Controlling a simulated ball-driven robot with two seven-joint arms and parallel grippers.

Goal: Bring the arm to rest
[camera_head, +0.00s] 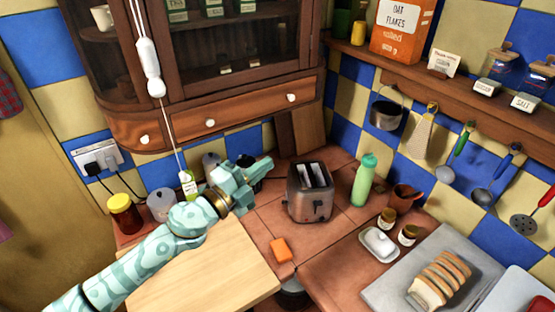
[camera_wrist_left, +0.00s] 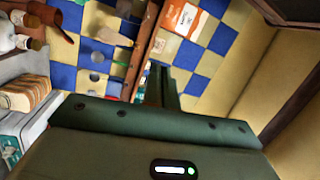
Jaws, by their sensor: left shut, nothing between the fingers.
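My left arm (camera_head: 135,262), teal with a wavy pattern, reaches in from the lower left in the head view. My left gripper (camera_head: 264,164) is raised above the counter's back corner, left of the toaster. It is shut and empty. In the left wrist view the dark green gripper body fills the bottom, and its closed fingers (camera_wrist_left: 161,86) point toward the blue and cream tiles. That view is turned on its side. My right gripper is not in view.
The toaster (camera_head: 310,192) and a green bottle (camera_head: 364,181) stand right of my gripper. A wooden board (camera_head: 205,271) lies below my arm. An orange block (camera_head: 281,250) is near the counter edge. Sliced bread (camera_head: 441,279) is at the right. A hanging cord (camera_head: 149,66) and cabinet are above.

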